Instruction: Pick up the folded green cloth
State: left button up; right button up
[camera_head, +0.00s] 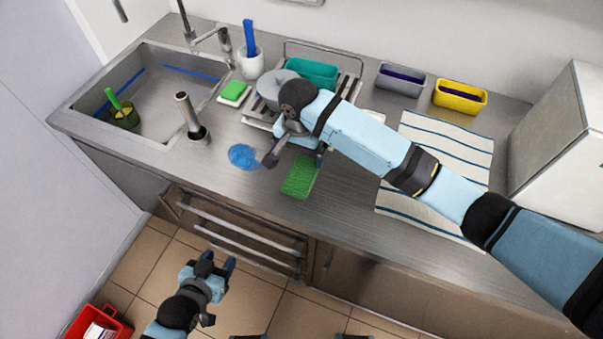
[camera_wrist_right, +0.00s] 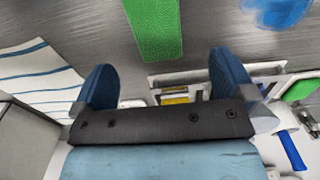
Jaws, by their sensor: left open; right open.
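The folded green cloth (camera_head: 300,177) lies flat on the steel counter near its front edge. In the right wrist view it shows as a bright green strip (camera_wrist_right: 155,28) at the top, ahead of the fingers. My right gripper (camera_head: 296,156) is open and empty above the counter, just behind the cloth in the head view. In its wrist view the cloth lies between the lines of its two fingers (camera_wrist_right: 162,62), with no visible contact. My left gripper (camera_head: 217,262) is open and empty, low in front of the cabinet.
A blue scrubber (camera_head: 242,156) lies left of the cloth. A dish rack (camera_head: 347,82) stands behind, partly hidden by my right arm. A striped towel (camera_head: 440,140) lies to the right. A sink (camera_head: 158,70) and a green sponge (camera_head: 233,91) are left. A red bin (camera_head: 118,327) stands on the floor.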

aim_at(301, 174)
notch_tip(301, 174, down, 4)
jog(key=shift+f, duration=0.1)
jog(key=f, duration=0.3)
jog(key=f+p, duration=0.1)
jog(key=f, duration=0.1)
jog(key=shift+s+d, duration=0.15)
jog(key=shift+d, duration=0.1)
jog(key=shift+c, duration=0.2)
jog(key=c, duration=0.9)
